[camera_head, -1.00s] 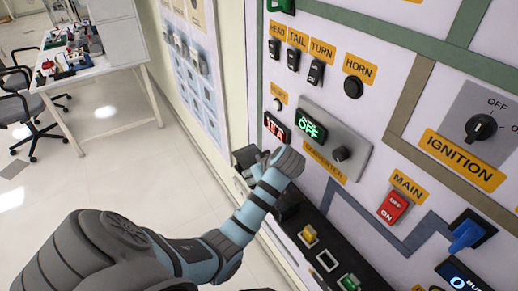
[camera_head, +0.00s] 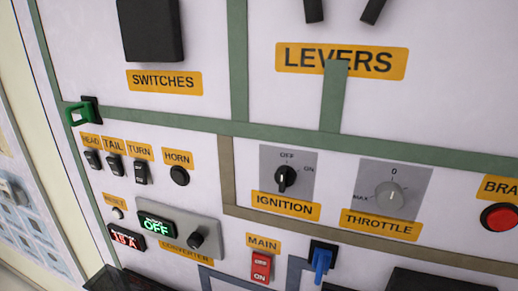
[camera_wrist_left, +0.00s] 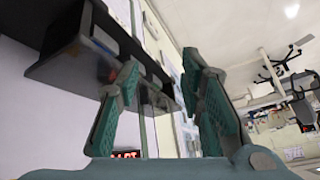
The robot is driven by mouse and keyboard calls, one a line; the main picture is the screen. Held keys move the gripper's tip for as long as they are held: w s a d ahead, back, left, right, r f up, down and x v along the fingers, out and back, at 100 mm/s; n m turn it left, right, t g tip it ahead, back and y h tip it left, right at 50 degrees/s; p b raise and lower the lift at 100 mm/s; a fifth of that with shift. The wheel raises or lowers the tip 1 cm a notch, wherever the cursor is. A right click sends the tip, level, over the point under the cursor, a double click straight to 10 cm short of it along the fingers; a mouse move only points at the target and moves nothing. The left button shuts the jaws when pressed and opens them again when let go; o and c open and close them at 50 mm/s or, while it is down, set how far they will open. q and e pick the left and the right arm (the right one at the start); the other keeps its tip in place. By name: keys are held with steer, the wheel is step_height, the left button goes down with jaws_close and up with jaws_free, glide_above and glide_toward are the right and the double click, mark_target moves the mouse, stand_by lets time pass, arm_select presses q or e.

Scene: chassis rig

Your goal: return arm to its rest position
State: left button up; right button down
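My left gripper (camera_wrist_left: 165,105) shows in the left wrist view with its two green-padded fingers apart and nothing between them. A dark shelf-like ledge (camera_wrist_left: 75,65) on the panel lies to the left of and behind the fingers. A red lit display (camera_wrist_left: 125,154) shows at the bottom of that view. Neither of my arms shows in the head view now. My right gripper is in no frame.
The upright panel fills the head view, with the ignition knob (camera_head: 286,178), throttle knob (camera_head: 389,195), red main switch (camera_head: 261,267), blue handle (camera_head: 321,262) and converter (camera_head: 178,235). In the left wrist view, open room with chairs (camera_wrist_left: 280,65) lies to the right.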

arm_select(q)
steer(key=s+d+f+m+h, duration=0.25)
steer(key=s+f+m, duration=0.2)
steer(key=s, duration=0.35)
steer(key=s+d+f+m+h, duration=0.25)
steer(key=s+m, duration=0.25)
steer(key=s, duration=0.4)
step_height(320, 180, down, 23)
steer(key=s+g+b, duration=0.1)
steer(key=s, duration=0.1)
steer(key=s+a+f+g, duration=0.1)
steer(key=s+f, duration=1)
steer(key=s, duration=0.2)
steer(key=shift+s+a+f+b, duration=0.15)
steer(key=shift+f+b, duration=0.2)
